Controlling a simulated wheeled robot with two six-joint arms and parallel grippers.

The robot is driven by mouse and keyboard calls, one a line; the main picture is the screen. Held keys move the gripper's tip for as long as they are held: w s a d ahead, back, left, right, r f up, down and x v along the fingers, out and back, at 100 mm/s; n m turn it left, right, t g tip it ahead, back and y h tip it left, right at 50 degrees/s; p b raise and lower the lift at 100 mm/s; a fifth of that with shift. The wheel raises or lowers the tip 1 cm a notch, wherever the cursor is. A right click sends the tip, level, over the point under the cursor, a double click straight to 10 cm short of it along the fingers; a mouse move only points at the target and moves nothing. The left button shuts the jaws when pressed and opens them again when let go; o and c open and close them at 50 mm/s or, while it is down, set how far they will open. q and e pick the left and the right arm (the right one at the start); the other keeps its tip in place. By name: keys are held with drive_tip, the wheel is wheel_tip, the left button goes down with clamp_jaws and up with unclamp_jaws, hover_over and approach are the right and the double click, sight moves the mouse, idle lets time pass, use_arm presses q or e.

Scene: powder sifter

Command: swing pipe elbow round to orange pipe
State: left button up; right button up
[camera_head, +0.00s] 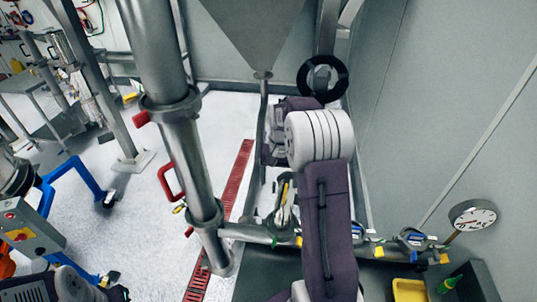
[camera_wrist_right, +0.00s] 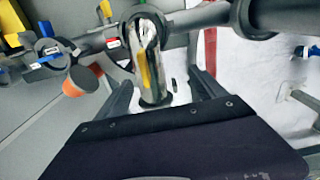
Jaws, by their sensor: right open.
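The pipe elbow (camera_wrist_right: 151,72) looks like a short shiny metal piece with a yellow strip and a dark flange at its near end. It joins a horizontal pipe and also shows in the head view (camera_head: 283,214). The orange pipe (camera_wrist_right: 80,82) is a short stub to the left of the elbow in the right wrist view; in the head view it is hidden. My right gripper (camera_wrist_right: 163,90) is open, with one finger on each side of the elbow's flange end; I cannot tell whether they touch. In the head view my right arm hides its fingertips. Only part of my left arm shows.
A thick vertical pipe (camera_head: 185,140) with red handles stands left of my right arm. A round gauge (camera_head: 472,215) and a yellow bin (camera_head: 409,290) are at the right. A grey hopper (camera_head: 262,30) hangs above. White floor (camera_head: 120,215) lies open at the left.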

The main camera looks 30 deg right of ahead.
sight(288, 196)
drive_tip(key=shift+s+d+r+m+p, duration=0.15)
drive_tip(key=shift+s+d+r+p, duration=0.2)
drive_tip(key=shift+s+r+p, duration=0.25)
drive_tip(key=shift+s+d+r+m+p, duration=0.15)
drive_tip(key=shift+s+d+r+p, duration=0.2)
drive_tip(key=shift+r+p, duration=0.25)
drive_tip(key=shift+s+a+r, duration=0.15)
drive_tip(key=shift+s, duration=0.05)
wheel_tip(288, 196, down, 8)
drive_tip(key=p, duration=0.3)
drive_tip(key=shift+w, duration=0.15)
drive_tip(key=shift+f, duration=0.7)
use_arm(q)
wheel_tip(288, 196, up, 7)
drive_tip(key=shift+s+a+f, duration=0.2)
drive_tip(key=shift+s+a, duration=0.05)
use_arm(e)
drive_tip(key=shift+d, duration=0.2)
clamp_jaws()
use_arm(q)
drive_tip(key=shift+r, duration=0.1)
use_arm(e)
drive_tip(key=shift+s+d+m, duration=0.25)
drive_tip(key=shift+d+m, duration=0.05)
drive_tip(key=shift+m, duration=0.6)
